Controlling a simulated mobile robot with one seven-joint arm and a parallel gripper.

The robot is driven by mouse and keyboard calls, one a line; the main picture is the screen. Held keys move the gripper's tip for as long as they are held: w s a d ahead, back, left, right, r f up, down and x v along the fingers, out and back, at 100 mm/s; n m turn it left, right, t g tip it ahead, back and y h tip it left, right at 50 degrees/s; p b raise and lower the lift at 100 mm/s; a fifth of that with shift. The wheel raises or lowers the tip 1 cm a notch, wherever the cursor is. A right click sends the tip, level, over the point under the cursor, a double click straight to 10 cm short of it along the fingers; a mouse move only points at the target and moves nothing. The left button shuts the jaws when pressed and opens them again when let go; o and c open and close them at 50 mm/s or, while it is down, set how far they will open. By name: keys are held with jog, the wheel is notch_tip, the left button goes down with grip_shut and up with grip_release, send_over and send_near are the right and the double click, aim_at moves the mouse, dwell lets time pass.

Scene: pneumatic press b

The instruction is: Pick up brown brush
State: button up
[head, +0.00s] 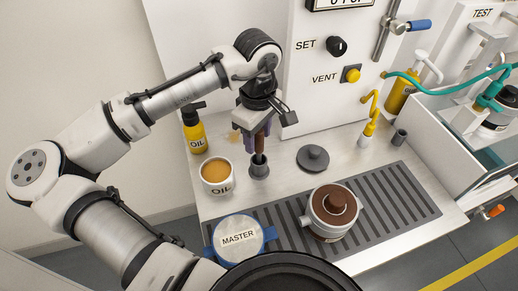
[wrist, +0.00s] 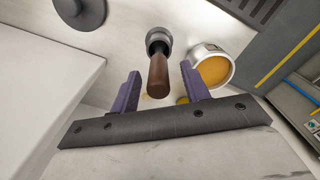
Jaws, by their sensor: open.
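The brown brush stands handle-up in a small dark grey cup (head: 259,170). Its brown handle (head: 259,142) rises toward my gripper in the head view. In the wrist view the brown brush (wrist: 158,75) points toward the camera, with the cup (wrist: 159,42) around its far end. My gripper (wrist: 158,88) is open, with one purple finger on each side of the handle and visible gaps between. In the head view my gripper (head: 257,138) is above the cup, around the upper handle. The bristles are hidden inside the cup.
A white OIL mug (head: 217,187) stands just left of the cup. A yellow OIL bottle (head: 195,135) is behind it. A dark grey lid (head: 313,158) lies to the right. A pot (head: 313,220) and a MASTER container (head: 237,255) sit at the front. The press panel (head: 310,95) rises behind.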

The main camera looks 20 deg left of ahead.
aim_at(259, 144)
jog(key=shift+f, duration=1.5)
jog(key=shift+c, duration=0.5)
grip_shut()
jog(key=shift+r, duration=0.15)
notch_tip(259, 144, up, 20)
jog(key=shift+b, duration=0.45)
